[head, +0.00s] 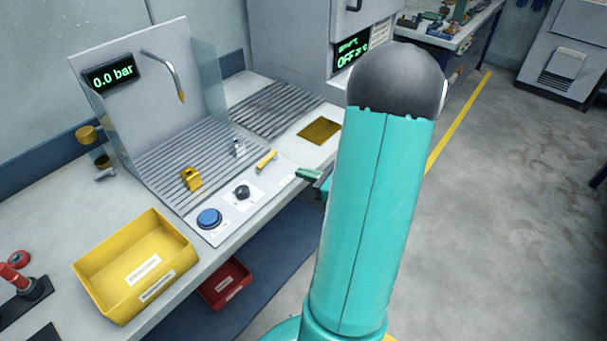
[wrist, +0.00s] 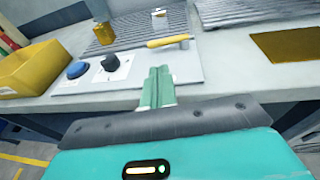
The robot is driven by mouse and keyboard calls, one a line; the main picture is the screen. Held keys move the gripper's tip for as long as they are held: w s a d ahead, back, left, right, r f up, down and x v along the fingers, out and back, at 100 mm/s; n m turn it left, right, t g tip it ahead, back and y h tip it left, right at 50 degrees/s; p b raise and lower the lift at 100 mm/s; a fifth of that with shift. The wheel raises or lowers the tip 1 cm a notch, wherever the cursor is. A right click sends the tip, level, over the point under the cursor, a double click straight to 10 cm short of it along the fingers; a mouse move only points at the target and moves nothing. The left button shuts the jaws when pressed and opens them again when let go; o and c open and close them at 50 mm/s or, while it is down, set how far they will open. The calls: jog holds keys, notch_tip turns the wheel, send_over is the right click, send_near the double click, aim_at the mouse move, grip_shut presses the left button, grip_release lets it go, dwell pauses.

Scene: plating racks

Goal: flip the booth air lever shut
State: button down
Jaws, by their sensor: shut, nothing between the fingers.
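The booth air lever (head: 266,160) has a yellow handle and sits on the pale control panel at the front of the spray booth. In the wrist view the lever (wrist: 168,41) lies roughly across the picture, its yellow end to the left and a metal end to the right. My gripper (head: 308,175) is in front of the panel, to the right of the lever and apart from it. In the wrist view my gripper's green fingers (wrist: 157,88) are together and empty, pointing towards the lever.
A black knob (head: 242,192) and a blue button (head: 209,218) are left of the lever on the panel. A yellow bin (head: 135,265) stands farther left. A brass part (head: 191,179) and a metal part (head: 238,147) stand on the slatted booth floor. A brown pad (head: 319,132) lies right.

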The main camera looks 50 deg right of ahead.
aim_at(266, 163)
jog(key=x, duration=1)
jog(key=shift+w+f, duration=0.1)
jog(key=shift+w, duration=0.2)
